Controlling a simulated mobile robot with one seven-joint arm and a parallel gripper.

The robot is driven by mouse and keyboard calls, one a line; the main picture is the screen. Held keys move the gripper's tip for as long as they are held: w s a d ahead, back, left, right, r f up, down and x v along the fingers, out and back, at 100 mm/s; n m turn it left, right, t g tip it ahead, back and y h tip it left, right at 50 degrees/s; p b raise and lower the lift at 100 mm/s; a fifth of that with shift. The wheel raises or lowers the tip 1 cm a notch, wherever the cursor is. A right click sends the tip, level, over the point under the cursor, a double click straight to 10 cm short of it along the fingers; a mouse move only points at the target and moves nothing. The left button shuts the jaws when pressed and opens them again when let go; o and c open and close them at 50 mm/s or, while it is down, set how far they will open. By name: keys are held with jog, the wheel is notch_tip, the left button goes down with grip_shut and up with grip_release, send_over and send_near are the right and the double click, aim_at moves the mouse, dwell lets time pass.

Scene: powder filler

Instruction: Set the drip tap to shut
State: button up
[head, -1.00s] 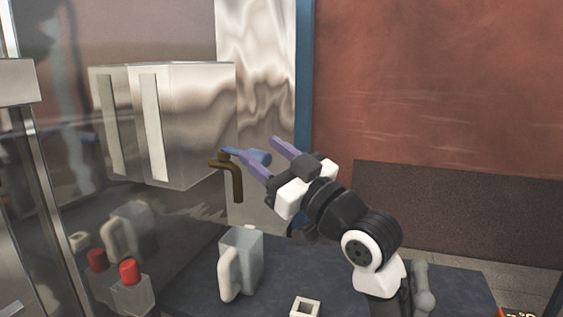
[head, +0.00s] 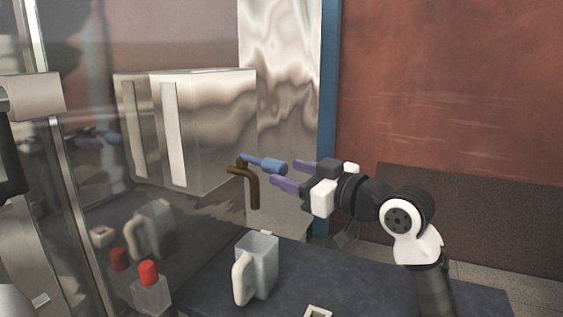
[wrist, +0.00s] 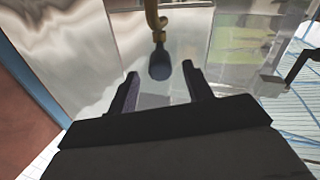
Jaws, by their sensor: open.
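The drip tap has a brass spout (head: 252,187) bending downward below the metal box and a blue lever handle (head: 270,164) pointing right, toward my gripper. My gripper (head: 287,174) is open, with its purple fingers just right of the handle's end. In the wrist view, the brass tap (wrist: 156,22) is at the top, and the dark handle end (wrist: 160,66) lies ahead of and between the open fingertips (wrist: 160,74). Nothing is held. I cannot tell whether a finger touches the handle.
A metal box (head: 205,125) with a sight strip stands behind the tap. A glossy panel stands at left. The space right of the tap holds my arm.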

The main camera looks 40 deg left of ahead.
aim_at(284, 171)
jog(key=shift+w+a+p, duration=0.15)
jog(key=shift+a+p, duration=0.2)
jog(key=shift+a, duration=1.35)
grip_shut()
